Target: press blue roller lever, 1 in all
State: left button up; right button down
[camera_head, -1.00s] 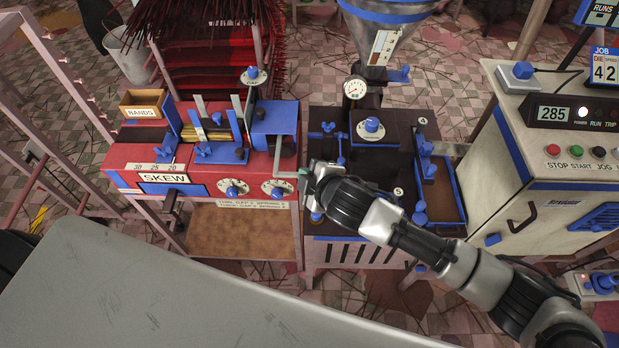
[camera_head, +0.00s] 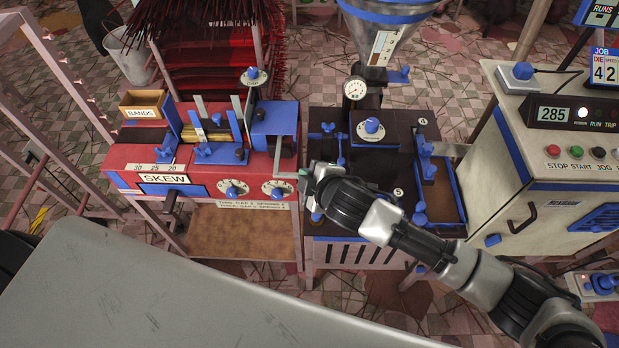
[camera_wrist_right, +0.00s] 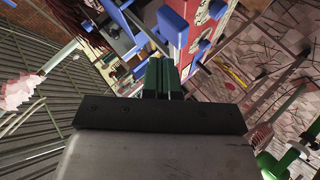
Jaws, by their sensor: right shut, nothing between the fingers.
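The red machine (camera_head: 120,168) marked SKEW carries several blue parts. A blue housing (camera_head: 272,118) sits at its right end, with a grey upright bar (camera_head: 277,156) at its front. Which blue part is the roller lever I cannot tell for certain. My right gripper (camera_head: 303,173) is shut and empty, its fingertips close to the right front corner of the red machine, near the lower end of that bar. In the right wrist view its dark green fingers (camera_wrist_right: 161,76) are together, just short of a blue block (camera_wrist_right: 172,24); contact cannot be told. My left gripper is not in view.
A dark machine (camera_head: 390,160) with a hopper (camera_head: 385,25) stands right of the red one, partly behind my right arm. A control cabinet (camera_head: 520,180) stands further right. A wooden box (camera_head: 144,112) marked BANDS and a bucket (camera_head: 128,58) are at the left.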

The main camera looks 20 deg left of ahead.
jog(key=shift+f, duration=0.15)
dwell(0.5)
jog(key=shift+w+f, duration=0.1)
jog(key=shift+f, duration=0.15)
jog(key=shift+w+f+b, duration=0.15)
jog(key=shift+f+b, duration=0.3)
jog(key=shift+f, duration=0.1)
jog(key=shift+w+f+b, duration=0.15)
jog(key=shift+f+b, duration=0.25)
jog(key=shift+f, duration=0.15)
dwell(1.2)
jog(key=shift+r, duration=0.1)
dwell(0.4)
jog(key=shift+s+r+p, duration=0.2)
jog(key=shift+r+p, duration=0.5)
jog(key=shift+p, duration=0.1)
jog(key=shift+s+r+p, duration=0.15)
jog(key=shift+r+p, duration=0.55)
jog(key=shift+p, duration=0.05)
jog(key=r+p, duration=0.1)
jog(key=s+r+p, duration=0.1)
jog(key=r+p, duration=0.2)
jog(key=p, duration=0.1)
jog(key=shift+s+d+r, duration=0.15)
jog(key=shift+d+r, duration=0.1)
jog(key=shift+r, duration=0.15)
